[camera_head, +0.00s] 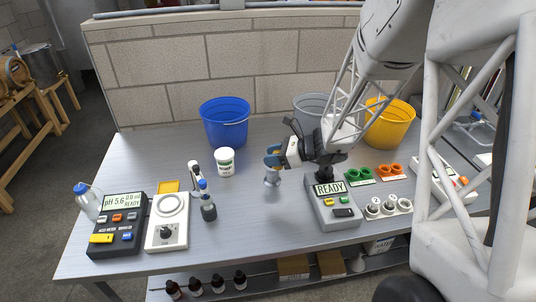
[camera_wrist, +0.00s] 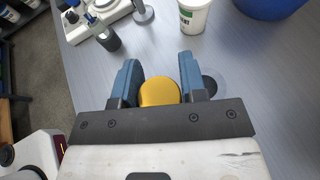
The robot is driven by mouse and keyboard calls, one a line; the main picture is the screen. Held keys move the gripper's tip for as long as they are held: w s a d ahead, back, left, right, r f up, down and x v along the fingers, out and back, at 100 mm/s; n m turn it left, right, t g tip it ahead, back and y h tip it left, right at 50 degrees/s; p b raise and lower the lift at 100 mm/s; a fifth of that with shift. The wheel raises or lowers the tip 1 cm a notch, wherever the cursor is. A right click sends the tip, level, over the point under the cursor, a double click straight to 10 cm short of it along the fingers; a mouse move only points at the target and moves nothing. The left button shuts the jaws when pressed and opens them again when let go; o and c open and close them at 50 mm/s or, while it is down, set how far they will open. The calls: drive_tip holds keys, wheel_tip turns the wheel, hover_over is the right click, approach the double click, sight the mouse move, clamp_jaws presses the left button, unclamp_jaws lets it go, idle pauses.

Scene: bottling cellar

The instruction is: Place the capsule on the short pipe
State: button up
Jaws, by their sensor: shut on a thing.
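My gripper (camera_head: 271,160) is above the middle of the bench with its blue fingers closed on the capsule. In the wrist view the capsule (camera_wrist: 159,92) is a round yellow-gold piece between the fingers. In the head view the fingers mostly hide it. A short grey upright piece with a wider foot, which looks like the short pipe (camera_head: 271,179), stands on the bench just below the fingertips. In the wrist view a dark round opening with a pale ring (camera_wrist: 211,84) shows beside the right finger, partly covered by it. I cannot tell whether capsule and pipe touch.
A white tub (camera_head: 225,161) and a blue bucket (camera_head: 226,122) stand behind and left. A dark bottle with a blue top (camera_head: 208,204), a round-plate device (camera_head: 168,222) and a pH meter (camera_head: 118,226) are at left. A READY box (camera_head: 332,206) is close on the right.

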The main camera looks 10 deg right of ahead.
drive_tip(key=shift+w+a+f, duration=0.1)
drive_tip(key=shift+w+f, duration=0.05)
drive_tip(key=shift+w, duration=1.35)
drive_tip(key=shift+w+a+f, duration=0.1)
drive_tip(key=shift+w+f, duration=0.05)
drive_tip(key=shift+w, duration=1.35)
drive_tip(key=shift+f, duration=1.75)
drive_tip(key=shift+f, duration=0.1)
drive_tip(key=o, duration=0.6)
drive_tip(key=shift+d+r, duration=0.1)
drive_tip(key=shift+r, duration=0.1)
drive_tip(key=shift+v, duration=5.95)
